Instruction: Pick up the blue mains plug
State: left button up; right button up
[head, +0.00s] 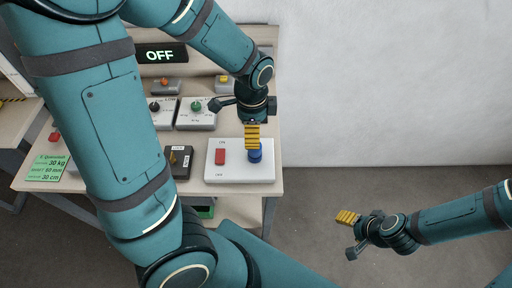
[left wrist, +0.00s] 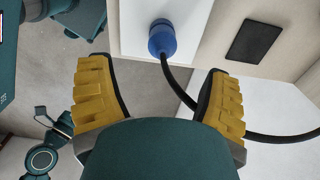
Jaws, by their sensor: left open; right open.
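The blue mains plug (head: 255,154) stands on the right part of a white board (head: 240,174). In the left wrist view the blue plug (left wrist: 162,42) shows near the top middle, beyond the fingertips, with a black cable running from it to the right. My left gripper (head: 252,136) is over the plug in the head view and hides part of it. In the wrist view my left gripper (left wrist: 157,70) has its yellow fingers wide apart, with nothing between them. My right gripper (head: 347,233) is open and empty, away to the right of the table.
A red switch (head: 220,157) sits on the board left of the plug. Boxes with a green knob (head: 196,107) and a black knob (head: 154,106) stand behind. A dark box (head: 181,160) is at left. The floor (head: 315,190) right of the table is clear.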

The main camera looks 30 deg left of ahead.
pick_arm(q)
jog(key=f, duration=0.4)
jog(key=shift+w+b, duration=0.2)
jog(key=shift+b, duration=0.15)
jog(key=shift+s+f, duration=0.1)
jog(key=shift+f, duration=0.35)
jog(key=f, duration=0.1)
jog(key=f+b, duration=0.1)
jog(key=f, duration=0.2)
jog(key=shift+w+d+f, duration=0.15)
jog(key=shift+w+f, duration=0.1)
jog(key=shift+f, duration=0.1)
jog(key=c, duration=1.3)
